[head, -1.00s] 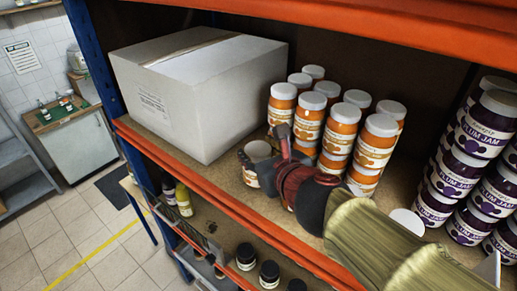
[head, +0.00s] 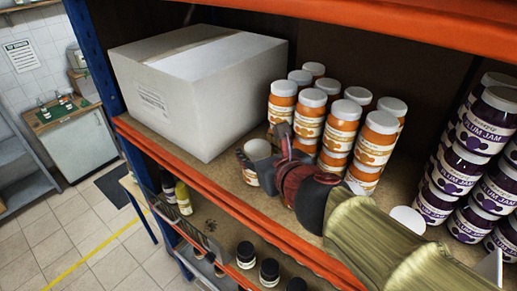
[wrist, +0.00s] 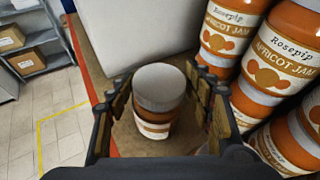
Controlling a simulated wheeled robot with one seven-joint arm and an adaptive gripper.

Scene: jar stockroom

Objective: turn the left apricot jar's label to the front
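An apricot jar with a pale lid stands upright near the shelf's front edge, apart from the stacked jars; its lid shows in the wrist view (wrist: 159,86) and the jar also shows in the head view (head: 250,175). Its white label with orange marks is partly visible, cut off by my gripper and the viewing angle. My gripper (wrist: 160,88) has one finger on each side of this jar. Narrow gaps seem to show between fingers and jar, so it looks open around it. In the head view my gripper (head: 263,157) covers the jar's right side.
Stacked apricot jars (head: 340,130) stand close behind and right of my gripper. A large white box (head: 195,95) is behind left. Plum jam jars (head: 470,165) stand at the right. The orange shelf edge (head: 225,200) is just in front.

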